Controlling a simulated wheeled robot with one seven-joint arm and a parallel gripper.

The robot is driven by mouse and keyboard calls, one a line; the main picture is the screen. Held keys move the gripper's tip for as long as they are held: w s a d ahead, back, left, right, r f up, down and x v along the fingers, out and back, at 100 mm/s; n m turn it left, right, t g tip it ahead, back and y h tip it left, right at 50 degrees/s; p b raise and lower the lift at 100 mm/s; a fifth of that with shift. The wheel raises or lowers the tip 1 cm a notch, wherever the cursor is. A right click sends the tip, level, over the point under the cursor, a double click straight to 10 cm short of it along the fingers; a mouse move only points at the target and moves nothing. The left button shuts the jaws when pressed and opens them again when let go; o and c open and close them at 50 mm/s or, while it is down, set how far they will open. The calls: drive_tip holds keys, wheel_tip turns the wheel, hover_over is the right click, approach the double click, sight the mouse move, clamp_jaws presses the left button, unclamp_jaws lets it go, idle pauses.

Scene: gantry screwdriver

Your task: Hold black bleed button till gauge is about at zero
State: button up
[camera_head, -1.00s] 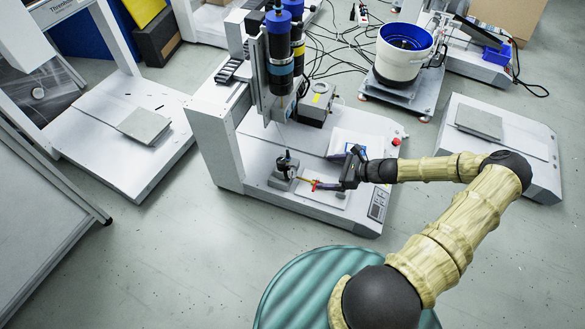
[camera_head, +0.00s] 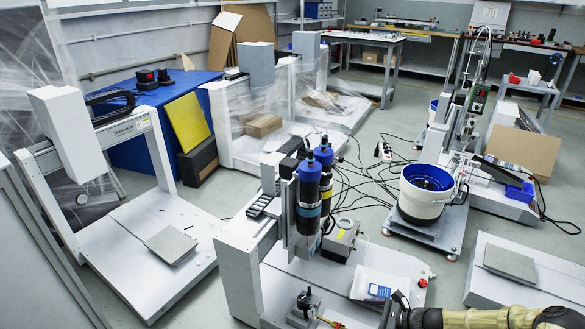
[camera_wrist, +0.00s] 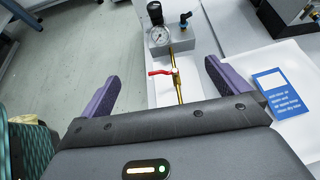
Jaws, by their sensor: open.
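A round white-faced gauge (camera_wrist: 159,37) sits on a grey block (camera_wrist: 181,42) ahead of my gripper in the wrist view. Its needle is too small to read. A black cap (camera_wrist: 154,13) stands just beyond the gauge, and a smaller black fitting (camera_wrist: 185,18) is to its right; I cannot tell for sure which is the bleed button. A brass pipe with a red lever (camera_wrist: 160,72) runs from the block towards me. My gripper (camera_wrist: 161,70) is open and empty, its purple fingers either side of the pipe, short of the gauge. The block also shows in the head view (camera_head: 302,314).
A blue-and-white packet (camera_head: 379,287) lies on the machine bed right of my gripper. A white feeder bowl (camera_head: 424,195) and loose cables are farther back.

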drive_tip(key=s+a+r+n+g+h+p, duration=0.1)
drive_tip(key=s+a+r+n+h+p, duration=0.3)
drive_tip(key=r+n, duration=0.65)
drive_tip(key=s+a+r+n+g+h+p, duration=0.1)
drive_tip(key=s+a+r+n+h+p, duration=0.35)
drive_tip(key=r, duration=1.15)
drive_tip(key=s+a+r+n+g+h+p, duration=0.2)
drive_tip(key=s+r+n, duration=0.6)
drive_tip(key=r, duration=0.5)
wheel_tip(320, 180, up, 38)
drive_tip(key=w+n+p, duration=0.1)
drive_tip(key=p, duration=3.6)
drive_tip(key=shift+w+d+f+p, duration=0.2)
drive_tip(key=shift+w+p, duration=0.05)
drive_tip(key=shift+p, duration=0.05)
